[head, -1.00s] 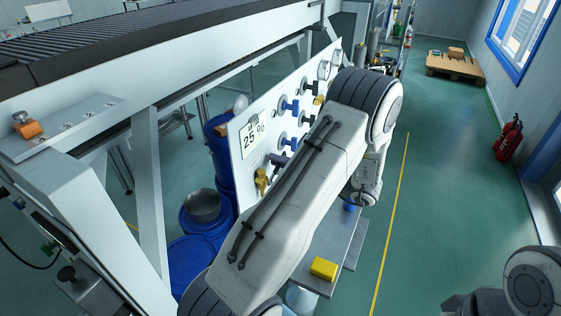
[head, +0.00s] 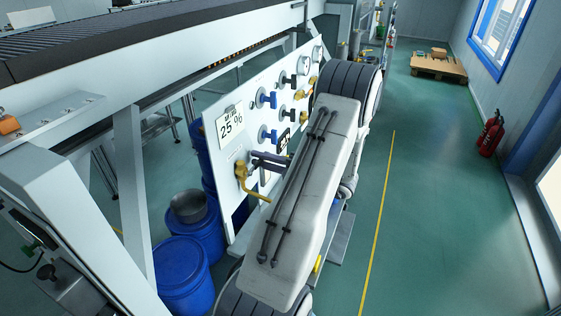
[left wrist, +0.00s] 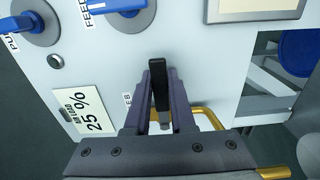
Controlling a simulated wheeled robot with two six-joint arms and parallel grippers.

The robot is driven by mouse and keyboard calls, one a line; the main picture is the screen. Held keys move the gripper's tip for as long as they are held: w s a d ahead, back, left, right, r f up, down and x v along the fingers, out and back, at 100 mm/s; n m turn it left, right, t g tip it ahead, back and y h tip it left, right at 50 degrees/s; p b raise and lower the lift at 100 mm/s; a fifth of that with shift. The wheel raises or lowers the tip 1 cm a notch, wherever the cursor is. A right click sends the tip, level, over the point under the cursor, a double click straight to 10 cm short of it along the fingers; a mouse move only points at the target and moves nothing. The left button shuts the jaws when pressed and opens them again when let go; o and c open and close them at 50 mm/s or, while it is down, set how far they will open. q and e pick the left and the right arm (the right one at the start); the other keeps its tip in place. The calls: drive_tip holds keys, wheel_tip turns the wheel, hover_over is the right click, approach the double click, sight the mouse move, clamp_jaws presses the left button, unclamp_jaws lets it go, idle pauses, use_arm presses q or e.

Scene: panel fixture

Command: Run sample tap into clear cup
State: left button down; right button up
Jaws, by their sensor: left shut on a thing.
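The brass sample tap (head: 241,172) sticks out of the lower part of the white panel (head: 222,178), and its bent spout points down to the right. My left gripper (head: 262,158) is at the tap. In the left wrist view my left gripper (left wrist: 160,92) is shut on the tap's black lever (left wrist: 160,78), with a finger on each side. The brass pipe (left wrist: 208,115) shows behind the right finger. The clear cup cannot be made out; my left arm covers much of the area below the spout. My right gripper is not in view.
A grey shelf (head: 338,238) shows partly past my arm.

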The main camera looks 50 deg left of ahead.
use_arm(q)
drive_tip(key=c, duration=0.8)
unclamp_jaws()
drive_tip(key=shift+o, duration=0.2)
drive_tip(key=b+v, duration=0.3)
drive_tip(key=v, duration=0.7)
drive_tip(key=shift+d, duration=0.2)
drive_tip(key=shift+w, duration=0.15)
